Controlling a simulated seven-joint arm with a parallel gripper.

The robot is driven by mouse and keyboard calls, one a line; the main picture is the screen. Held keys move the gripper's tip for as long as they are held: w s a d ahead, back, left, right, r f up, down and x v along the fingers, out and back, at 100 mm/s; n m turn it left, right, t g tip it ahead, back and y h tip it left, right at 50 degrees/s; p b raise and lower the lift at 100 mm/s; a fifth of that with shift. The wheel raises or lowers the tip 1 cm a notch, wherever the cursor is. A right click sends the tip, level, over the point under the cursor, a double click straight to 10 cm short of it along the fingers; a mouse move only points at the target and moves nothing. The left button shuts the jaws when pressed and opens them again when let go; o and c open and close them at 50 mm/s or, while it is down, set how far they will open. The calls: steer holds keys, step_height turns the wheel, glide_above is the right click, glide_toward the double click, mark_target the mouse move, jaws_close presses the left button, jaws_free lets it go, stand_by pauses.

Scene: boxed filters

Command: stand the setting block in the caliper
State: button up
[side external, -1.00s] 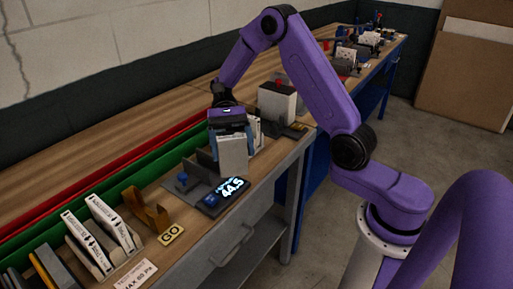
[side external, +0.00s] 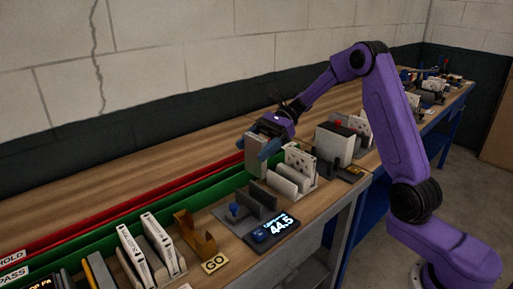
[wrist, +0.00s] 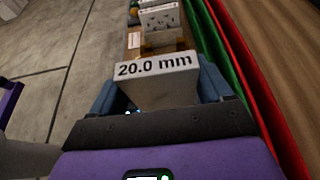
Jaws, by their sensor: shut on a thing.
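My gripper (side external: 266,148) has blue fingers shut on the grey setting block (side external: 255,161), held upright in the air. In the wrist view the setting block (wrist: 158,80) sits between both fingers, with "20.0 mm" printed on its top. The caliper (side external: 262,202) is a dark grey fixture with upright plates and a blue knob (side external: 233,209). Its display (side external: 278,227) reads 44.5. In the side view the block appears above and behind the caliper, apart from it; the exact height is unclear. In the wrist view the block and gripper hide most of the caliper.
A grey rack (side external: 291,181) with a white dotted card (side external: 300,160) stands right of the caliper. A white box with a red button (side external: 334,145) is beyond. A brown bracket (side external: 194,236) and GO tag (side external: 214,263) are to the left. Green (side external: 120,210) and red channels run behind.

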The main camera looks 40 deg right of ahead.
mark_target(256, 161)
steer(key=shift+f, duration=2.35)
steer(key=shift+f, duration=3.5)
stand_by(0.3)
steer(key=o, duration=1.3)
